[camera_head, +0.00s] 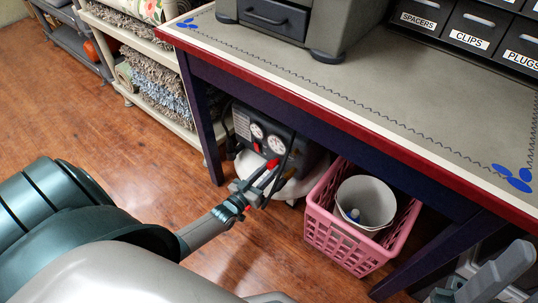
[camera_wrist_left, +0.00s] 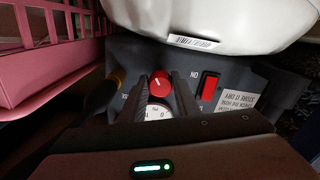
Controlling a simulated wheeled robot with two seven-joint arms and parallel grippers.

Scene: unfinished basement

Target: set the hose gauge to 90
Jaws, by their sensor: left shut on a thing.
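The dark compressor (camera_head: 283,158) stands on the floor under the workbench, with two round white gauges, one left (camera_head: 257,131) and one right (camera_head: 274,145). Their needles are too small to read. My left gripper (camera_head: 262,180) reaches its front panel. In the left wrist view, its fingers (camera_wrist_left: 161,88) are shut on a red knob (camera_wrist_left: 161,80) with a white mark. I cannot tell which gauge is the hose one. A grey part at the head view's lower right appears to be my right gripper (camera_head: 490,276).
A red rocker switch (camera_wrist_left: 209,86) sits beside the knob. A pink crate (camera_head: 345,246) holding a white bucket (camera_head: 366,196) stands right of the compressor. The workbench edge (camera_head: 330,112) and its leg (camera_head: 204,130) are close. The wooden floor at left is clear.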

